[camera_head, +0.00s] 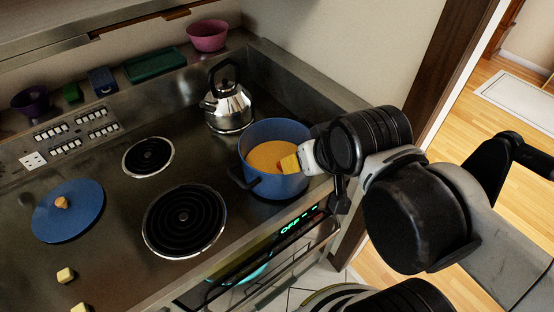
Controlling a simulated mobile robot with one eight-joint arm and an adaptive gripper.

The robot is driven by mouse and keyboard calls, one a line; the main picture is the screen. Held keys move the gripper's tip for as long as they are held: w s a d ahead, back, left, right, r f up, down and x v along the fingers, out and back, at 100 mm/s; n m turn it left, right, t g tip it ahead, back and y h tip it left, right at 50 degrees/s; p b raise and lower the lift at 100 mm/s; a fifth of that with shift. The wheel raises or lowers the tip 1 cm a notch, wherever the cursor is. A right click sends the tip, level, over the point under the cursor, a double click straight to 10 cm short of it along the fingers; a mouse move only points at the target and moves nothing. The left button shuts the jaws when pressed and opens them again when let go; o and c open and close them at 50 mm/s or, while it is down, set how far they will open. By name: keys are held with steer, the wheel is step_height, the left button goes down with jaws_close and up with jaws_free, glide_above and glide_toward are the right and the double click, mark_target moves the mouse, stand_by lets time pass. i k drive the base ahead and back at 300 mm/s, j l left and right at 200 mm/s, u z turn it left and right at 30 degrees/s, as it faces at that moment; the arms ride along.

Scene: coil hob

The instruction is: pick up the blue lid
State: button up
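The blue lid (68,212) is a round disc with a tan knob (61,202) on top. It lies flat on the metal hob surface at the left, beside the coil burners. My gripper (291,163) is at the right side of the blue pot (275,183), over its rim and well away from the lid. A yellow piece (289,164) shows at the gripper's tip, above the orange contents of the pot. My wrist hides most of the fingers, so I cannot tell whether they are closed on it.
Two coil burners (183,221) lie between the lid and the pot. A steel kettle (229,107) stands behind the pot. Bowls, including a pink one (207,36), line the back ledge.

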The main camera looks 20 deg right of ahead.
mark_target(69, 209)
steer(key=u, duration=1.6)
steer(key=k+z, duration=0.1)
steer(key=z, duration=1.4)
steer(key=u, duration=1.5)
